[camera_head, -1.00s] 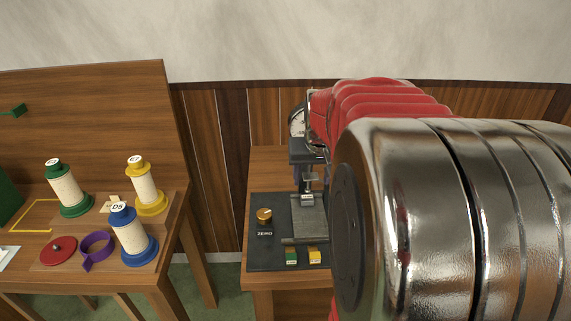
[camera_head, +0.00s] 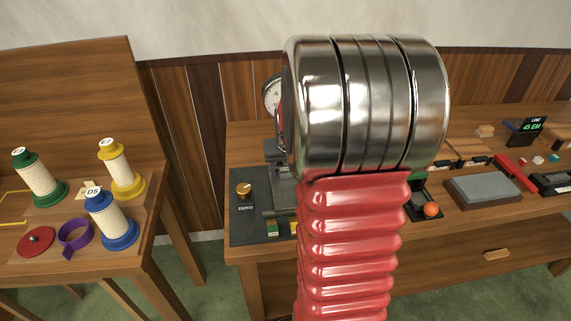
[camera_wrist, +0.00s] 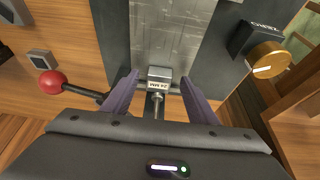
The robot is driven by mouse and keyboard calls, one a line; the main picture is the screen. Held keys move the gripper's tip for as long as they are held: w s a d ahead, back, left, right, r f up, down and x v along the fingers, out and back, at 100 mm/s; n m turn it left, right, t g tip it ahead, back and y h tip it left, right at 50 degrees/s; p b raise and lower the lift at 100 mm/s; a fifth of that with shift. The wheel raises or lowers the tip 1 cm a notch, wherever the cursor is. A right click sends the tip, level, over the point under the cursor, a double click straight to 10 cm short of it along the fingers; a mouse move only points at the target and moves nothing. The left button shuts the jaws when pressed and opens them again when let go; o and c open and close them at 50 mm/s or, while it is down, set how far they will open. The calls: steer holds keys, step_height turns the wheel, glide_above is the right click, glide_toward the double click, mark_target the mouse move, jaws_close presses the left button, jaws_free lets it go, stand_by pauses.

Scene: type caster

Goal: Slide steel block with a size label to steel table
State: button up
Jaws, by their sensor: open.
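In the wrist view the steel block (camera_wrist: 160,76) is a small bright block with a dark size label, which I cannot read surely. It is at the near end of the steel table (camera_wrist: 165,35), a flat brushed plate. My gripper (camera_wrist: 158,82) is open, its two purple fingers on either side of the block, with gaps visible. A metal spindle (camera_wrist: 156,103) shows just below the block, between the fingers. In the head view the steel table (camera_head: 284,196) shows only in part; my arm hides the block and gripper.
A brass ZERO knob (camera_wrist: 268,60) stands right of the table in the wrist view; a red-ball lever (camera_wrist: 52,83) is left. In the head view a dial gauge (camera_head: 272,96) is behind my arm. Thread spools (camera_head: 110,218) stand left; a grey stone (camera_head: 484,189) lies right.

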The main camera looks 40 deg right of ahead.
steer(key=shift+w+d+f, duration=0.1)
steer(key=shift+w+f, duration=0.05)
steer(key=shift+f, duration=0.25)
steer(key=c, duration=1.3)
